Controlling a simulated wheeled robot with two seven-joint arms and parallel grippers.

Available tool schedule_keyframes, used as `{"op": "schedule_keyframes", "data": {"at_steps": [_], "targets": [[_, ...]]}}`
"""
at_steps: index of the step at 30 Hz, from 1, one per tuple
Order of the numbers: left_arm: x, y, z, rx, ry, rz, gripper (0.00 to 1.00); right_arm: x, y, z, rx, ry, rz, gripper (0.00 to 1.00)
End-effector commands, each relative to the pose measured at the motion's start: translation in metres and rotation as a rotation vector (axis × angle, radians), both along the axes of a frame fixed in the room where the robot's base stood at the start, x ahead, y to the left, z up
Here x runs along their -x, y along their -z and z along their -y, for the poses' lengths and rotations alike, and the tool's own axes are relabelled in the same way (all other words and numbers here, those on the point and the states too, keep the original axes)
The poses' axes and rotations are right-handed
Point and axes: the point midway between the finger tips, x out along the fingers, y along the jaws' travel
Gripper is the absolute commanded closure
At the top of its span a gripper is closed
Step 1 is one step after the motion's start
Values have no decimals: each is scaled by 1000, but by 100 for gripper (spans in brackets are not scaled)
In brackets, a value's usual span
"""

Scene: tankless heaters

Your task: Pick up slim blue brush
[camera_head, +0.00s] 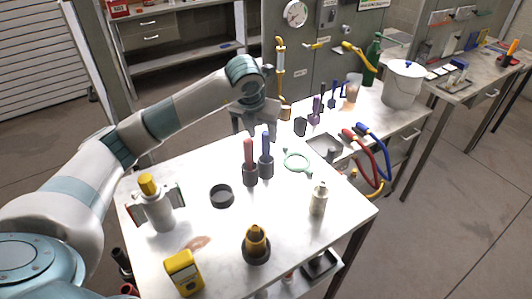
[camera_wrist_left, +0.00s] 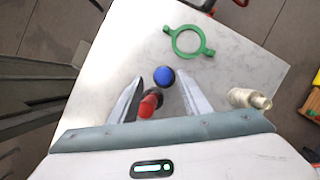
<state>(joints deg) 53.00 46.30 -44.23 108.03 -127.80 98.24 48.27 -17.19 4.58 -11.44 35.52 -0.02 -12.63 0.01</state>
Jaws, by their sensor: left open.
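The slim blue brush (camera_head: 266,150) stands upright in a dark holder on the white table, close beside a similar red brush (camera_head: 248,150). In the left wrist view the round blue top (camera_wrist_left: 164,76) shows between the fingertips, and the red top (camera_wrist_left: 150,104) lies nearer the palm. My left gripper (camera_head: 252,125) is open and points down above the two brushes. In the wrist view its fingers (camera_wrist_left: 160,84) lie on either side of them, and I see no grip on either brush. My right gripper is not in view.
A green ring (camera_head: 297,162) lies right of the brushes, and a black round dish (camera_head: 222,195) lies to the left front. A pale bottle (camera_head: 318,199), an orange-topped item (camera_head: 256,243) and a yellow meter (camera_head: 183,271) stand nearer the front. Bare tabletop lies between them.

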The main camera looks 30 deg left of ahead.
Motion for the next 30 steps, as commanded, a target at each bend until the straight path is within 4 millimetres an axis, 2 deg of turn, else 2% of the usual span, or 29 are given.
{"op": "schedule_keyframes", "data": {"at_steps": [8, 14, 20, 30], "targets": [[-1, 7, 2, 1, 0, -3, 57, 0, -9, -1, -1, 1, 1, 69], [-5, 27, 6, 1, -1, -3, 57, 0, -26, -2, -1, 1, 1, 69], [-13, 47, 5, 1, -1, -2, 57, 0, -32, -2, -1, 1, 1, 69], [-14, 50, 5, 0, 0, 0, 57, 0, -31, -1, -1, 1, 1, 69]]}}
